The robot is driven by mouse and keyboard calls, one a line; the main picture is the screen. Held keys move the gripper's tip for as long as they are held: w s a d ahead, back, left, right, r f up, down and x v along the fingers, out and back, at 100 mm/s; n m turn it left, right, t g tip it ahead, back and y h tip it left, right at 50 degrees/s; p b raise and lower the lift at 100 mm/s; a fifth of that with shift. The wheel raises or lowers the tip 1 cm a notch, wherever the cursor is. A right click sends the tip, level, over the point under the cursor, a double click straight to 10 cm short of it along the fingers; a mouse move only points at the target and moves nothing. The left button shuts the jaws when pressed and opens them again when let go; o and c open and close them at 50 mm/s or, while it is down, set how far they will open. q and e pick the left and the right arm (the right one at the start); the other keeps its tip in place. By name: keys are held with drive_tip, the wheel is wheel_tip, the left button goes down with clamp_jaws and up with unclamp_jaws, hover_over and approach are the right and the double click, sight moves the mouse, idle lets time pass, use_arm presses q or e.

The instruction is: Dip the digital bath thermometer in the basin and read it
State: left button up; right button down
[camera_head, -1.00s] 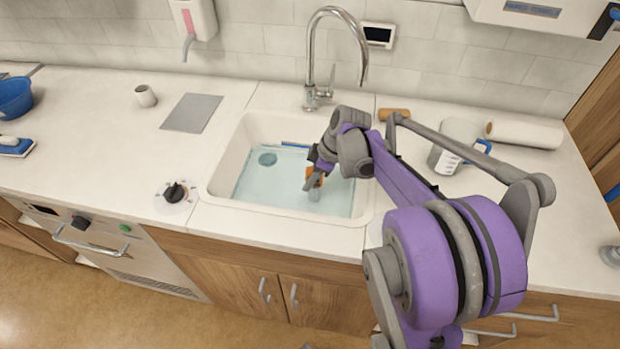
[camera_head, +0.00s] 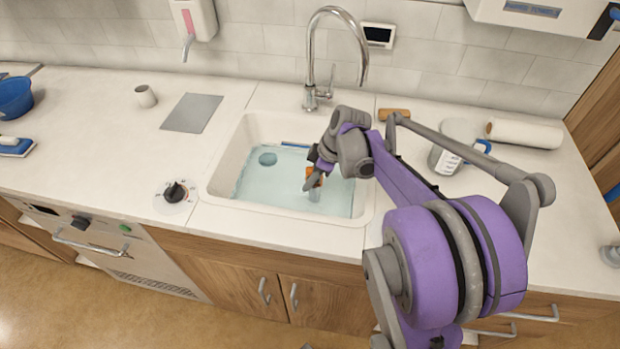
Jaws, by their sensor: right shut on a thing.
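The basin (camera_head: 212,190) is a white sink set in the counter, with pale blue-green water (camera_head: 262,190) in it. My right gripper (camera_head: 314,183) is over the right part of the basin, pointing down and shut on the thermometer (camera_head: 315,194). The thermometer shows an orange part between the fingers and a pale lower part that appears to reach into the water. Its display cannot be read in this view. My left gripper is not in view.
A chrome faucet (camera_head: 311,70) rises behind the basin. A measuring jug (camera_head: 447,158), a paper roll (camera_head: 524,134) and a wooden-coloured piece (camera_head: 394,115) are to the right. A grey mat (camera_head: 192,113), a cup (camera_head: 146,96) and a dial (camera_head: 175,193) are to the left.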

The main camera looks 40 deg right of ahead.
idle(0.6)
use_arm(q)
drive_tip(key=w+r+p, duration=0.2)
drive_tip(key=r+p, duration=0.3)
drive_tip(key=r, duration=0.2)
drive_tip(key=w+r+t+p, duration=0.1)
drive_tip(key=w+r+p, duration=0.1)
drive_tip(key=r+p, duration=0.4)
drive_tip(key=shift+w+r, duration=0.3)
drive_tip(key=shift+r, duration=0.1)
use_arm(e)
wheel_tip(320, 180, up, 17)
drive_tip(key=shift+w, duration=0.1)
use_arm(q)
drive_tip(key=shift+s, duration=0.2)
